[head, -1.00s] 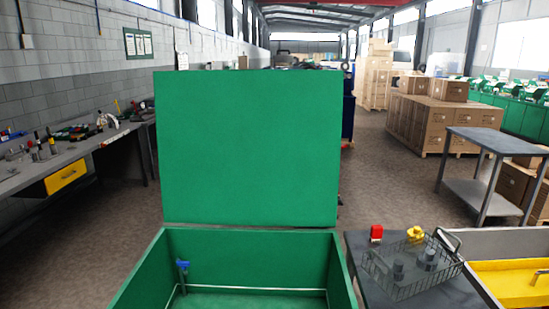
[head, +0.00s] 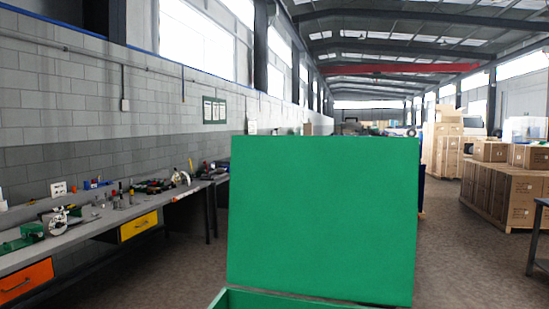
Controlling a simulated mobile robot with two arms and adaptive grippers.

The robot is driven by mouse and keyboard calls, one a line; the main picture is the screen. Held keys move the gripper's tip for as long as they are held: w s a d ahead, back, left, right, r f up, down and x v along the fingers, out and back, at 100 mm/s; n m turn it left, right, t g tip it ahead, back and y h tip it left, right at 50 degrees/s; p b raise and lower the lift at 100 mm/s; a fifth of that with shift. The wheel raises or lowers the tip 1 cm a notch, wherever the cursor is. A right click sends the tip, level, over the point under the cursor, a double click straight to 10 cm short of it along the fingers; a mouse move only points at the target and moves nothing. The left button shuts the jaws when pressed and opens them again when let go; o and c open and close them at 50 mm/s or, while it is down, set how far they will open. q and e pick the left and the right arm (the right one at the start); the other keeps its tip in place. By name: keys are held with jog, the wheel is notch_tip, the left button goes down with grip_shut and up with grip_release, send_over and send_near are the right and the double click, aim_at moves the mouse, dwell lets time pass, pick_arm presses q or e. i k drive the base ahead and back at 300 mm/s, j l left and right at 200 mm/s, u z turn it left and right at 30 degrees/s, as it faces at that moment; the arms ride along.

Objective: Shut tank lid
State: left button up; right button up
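The green tank lid (head: 322,220) stands open and upright in the head view, at the centre right. Below it, only the top rim of the green tank (head: 262,299) shows at the bottom edge of the picture. Neither of my grippers shows in the head view.
A long grey workbench (head: 60,254) with tools and a yellow drawer (head: 138,227) and an orange drawer (head: 26,281) runs along the left wall. Cardboard boxes (head: 497,190) stand stacked at the right. The floor between bench and lid is clear.

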aim_at(331, 217)
jog(key=i+j+u, duration=0.15)
jog(key=j+u, duration=0.15)
jog(key=j, duration=0.2)
jog(key=i+j+u, duration=0.15)
jog(key=j+u, duration=0.15)
jog(key=j, duration=0.15)
jog(key=i+j+u, duration=0.25)
jog(key=j, duration=0.15)
jog(key=i+j+u, duration=0.75)
jog(key=i+j, duration=0.15)
jog(key=i, duration=0.2)
jog(key=i+z, duration=0.85)
jog(key=z, duration=0.15)
jog(key=i+l+z, duration=0.2)
jog(key=i+z, duration=0.6)
jog(key=i, duration=0.15)
jog(key=i+j+z, duration=0.1)
jog(key=i+z, duration=0.75)
jog(key=i+j+z, duration=0.8)
jog(key=i+z, duration=0.15)
jog(key=i+j+z, duration=0.15)
jog(key=z, duration=0.25)
jog(key=i+j+z, duration=0.25)
jog(key=z, duration=0.15)
jog(key=i+j+z, duration=0.2)
jog(key=z, duration=0.2)
jog(key=i+j+z, duration=0.15)
jog(key=j+z, duration=0.7)
jog(key=i+l, duration=0.05)
jog(key=l, duration=0.05)
